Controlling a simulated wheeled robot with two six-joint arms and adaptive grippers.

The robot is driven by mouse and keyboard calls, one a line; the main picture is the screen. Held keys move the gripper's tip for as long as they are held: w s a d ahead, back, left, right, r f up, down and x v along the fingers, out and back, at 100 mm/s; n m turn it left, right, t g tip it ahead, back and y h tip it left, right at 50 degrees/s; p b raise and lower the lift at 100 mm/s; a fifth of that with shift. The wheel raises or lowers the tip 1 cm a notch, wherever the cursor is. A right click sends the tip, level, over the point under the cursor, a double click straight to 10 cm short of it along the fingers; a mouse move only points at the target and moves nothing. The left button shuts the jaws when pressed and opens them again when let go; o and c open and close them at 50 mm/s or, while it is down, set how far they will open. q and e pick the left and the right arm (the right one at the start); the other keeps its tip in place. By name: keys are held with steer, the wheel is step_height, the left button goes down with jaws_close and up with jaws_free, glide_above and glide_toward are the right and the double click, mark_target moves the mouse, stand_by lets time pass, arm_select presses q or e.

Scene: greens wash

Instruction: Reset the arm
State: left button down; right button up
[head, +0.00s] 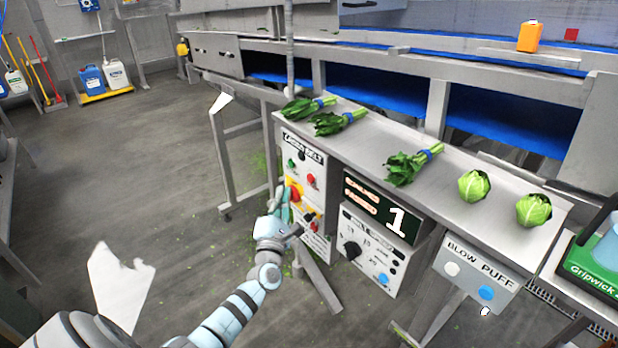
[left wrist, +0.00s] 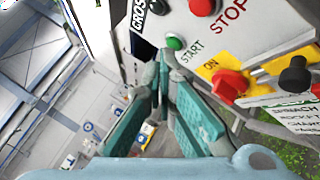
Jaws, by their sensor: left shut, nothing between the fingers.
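My left gripper (head: 281,197) is shut and empty in front of the left face of the control box (head: 318,163). In the left wrist view its teal fingers (left wrist: 164,62) meet just below the green START button (left wrist: 175,43); I cannot tell whether they touch the panel. A red STOP button (left wrist: 201,7) is above. A red rotary switch (left wrist: 228,84) on a yellow plate marked ON is to the right. In the head view the green button (head: 291,163) and red button (head: 311,179) show above the gripper. My right gripper is not in view.
The steel bench (head: 375,150) holds leafy bunches (head: 405,168) and two round heads (head: 473,186). A display (head: 383,208) reads 1. A steel leg frame (head: 217,160) stands left of the panel; the floor left is mostly clear.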

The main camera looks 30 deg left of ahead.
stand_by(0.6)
arm_select(q)
steer(key=s+d+f+m+g+h, duration=0.1)
steer(key=d+f+m+g+h, duration=0.35)
steer(key=f+m, duration=1.2)
steer(key=s+d+f+m+g+h, duration=0.2)
steer(key=s+f+m, duration=0.2)
steer(key=s+f, duration=0.3)
steer(key=s+d+f+m+g+h, duration=0.25)
steer(key=s+f+m, duration=0.2)
steer(key=f, duration=0.35)
steer(key=s+d+f+m+g, duration=0.1)
steer(key=s+f, duration=0.4)
steer(key=s, duration=0.7)
steer(key=s+d+f+m+g, duration=0.2)
steer(key=s+d+f+g, duration=0.1)
steer(key=s, duration=0.8)
steer(key=s+d+f+m+g, duration=0.2)
steer(key=s+f, duration=0.5)
steer(key=s, duration=0.5)
steer(key=shift+s+d+g, duration=0.35)
steer(key=shift+d+g, duration=0.1)
steer(key=shift+g, duration=0.55)
